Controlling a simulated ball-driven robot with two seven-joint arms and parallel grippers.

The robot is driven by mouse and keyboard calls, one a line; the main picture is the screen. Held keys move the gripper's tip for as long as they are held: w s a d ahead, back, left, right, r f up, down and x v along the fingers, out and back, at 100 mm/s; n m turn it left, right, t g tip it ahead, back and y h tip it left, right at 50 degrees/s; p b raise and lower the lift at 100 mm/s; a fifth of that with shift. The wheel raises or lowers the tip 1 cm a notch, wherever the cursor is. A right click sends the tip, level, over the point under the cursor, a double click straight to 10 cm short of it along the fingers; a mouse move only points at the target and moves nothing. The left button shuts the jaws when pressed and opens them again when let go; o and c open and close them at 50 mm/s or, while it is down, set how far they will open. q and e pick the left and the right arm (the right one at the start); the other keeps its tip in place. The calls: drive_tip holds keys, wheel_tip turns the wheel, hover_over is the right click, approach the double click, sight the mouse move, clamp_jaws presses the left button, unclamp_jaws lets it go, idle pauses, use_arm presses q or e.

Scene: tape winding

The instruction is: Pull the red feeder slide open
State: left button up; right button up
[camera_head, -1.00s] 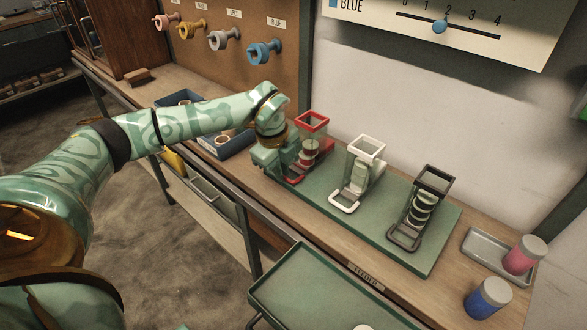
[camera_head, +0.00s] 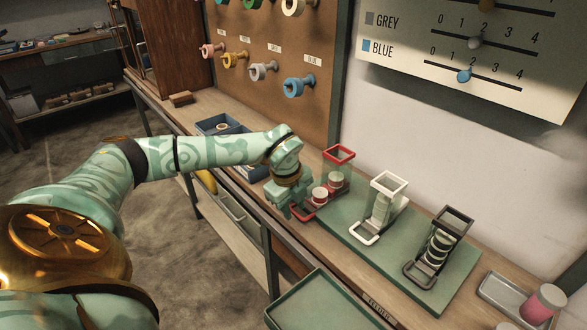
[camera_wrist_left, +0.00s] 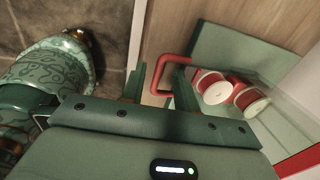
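The red feeder has a red-rimmed clear tower (camera_head: 339,153) on the green feeder base. Its red slide, with a loop handle (camera_head: 304,214), sticks out from the front. A red-and-white roll (camera_head: 319,195) lies on the slide in front of the tower, and another shows inside it. My left gripper (camera_head: 297,207) is at the handle. In the left wrist view the fingers (camera_wrist_left: 158,82) stand apart with the red handle's outer bar (camera_wrist_left: 157,78) between them; one finger is inside the loop. The roll also shows there (camera_wrist_left: 212,87). My right gripper is not in view.
A white feeder (camera_head: 384,200) and a dark grey feeder (camera_head: 445,240) stand to the right. A grey tray (camera_head: 494,291) with a pink jar (camera_head: 540,304) is at the far right. Blue bins (camera_head: 217,124) lie behind my left arm. A green tray (camera_head: 318,304) is in front.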

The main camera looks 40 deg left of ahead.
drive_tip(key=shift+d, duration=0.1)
